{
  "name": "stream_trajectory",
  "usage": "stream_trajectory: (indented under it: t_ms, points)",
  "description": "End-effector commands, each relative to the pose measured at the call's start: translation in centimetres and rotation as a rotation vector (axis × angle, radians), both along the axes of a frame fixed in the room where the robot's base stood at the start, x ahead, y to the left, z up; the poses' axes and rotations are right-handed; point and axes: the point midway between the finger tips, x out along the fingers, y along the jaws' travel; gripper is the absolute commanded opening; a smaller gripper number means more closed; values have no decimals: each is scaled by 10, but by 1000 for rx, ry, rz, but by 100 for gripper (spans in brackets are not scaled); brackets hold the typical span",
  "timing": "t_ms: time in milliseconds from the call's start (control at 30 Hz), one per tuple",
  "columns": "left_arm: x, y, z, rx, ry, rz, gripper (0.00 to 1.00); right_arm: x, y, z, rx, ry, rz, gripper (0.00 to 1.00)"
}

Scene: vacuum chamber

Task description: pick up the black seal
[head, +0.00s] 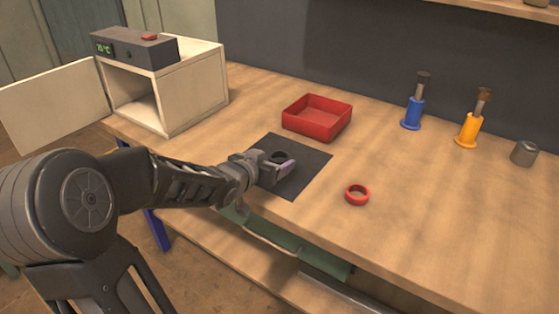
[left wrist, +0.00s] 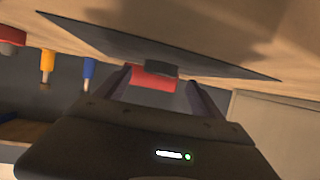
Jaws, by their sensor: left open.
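The black seal (head: 279,156) is a dark ring lying on the dark mat (head: 311,160) on the wooden bench. My left gripper (head: 274,168) is low over the mat, right at the seal, and partly covers it in the head view. In the left wrist view, which is upside down, the black seal (left wrist: 162,69) shows ahead, between the two spread fingers (left wrist: 158,84). The gripper is open and empty. I cannot tell how far the fingers reach around the seal. My right gripper is in neither view.
A red tray (head: 318,130) stands behind the mat. A red ring (head: 357,195) lies to its right. Blue (head: 412,113) and orange (head: 468,130) handled tools and a grey cylinder (head: 524,153) stand farther right. An open-doored box (head: 198,88) is at the left. The right front bench is clear.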

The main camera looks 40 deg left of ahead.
Motion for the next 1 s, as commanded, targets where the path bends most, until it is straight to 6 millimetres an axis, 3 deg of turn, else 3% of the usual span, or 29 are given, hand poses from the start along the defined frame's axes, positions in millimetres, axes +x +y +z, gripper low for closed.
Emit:
stream_trajectory:
  t_ms: [233,833,1000]
  points:
    - [27,4,-12,-1,1,-1,78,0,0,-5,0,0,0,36]
    - [27,4,-11,0,0,0,78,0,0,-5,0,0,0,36]
    - [27,4,-11,0,0,0,64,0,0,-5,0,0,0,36]
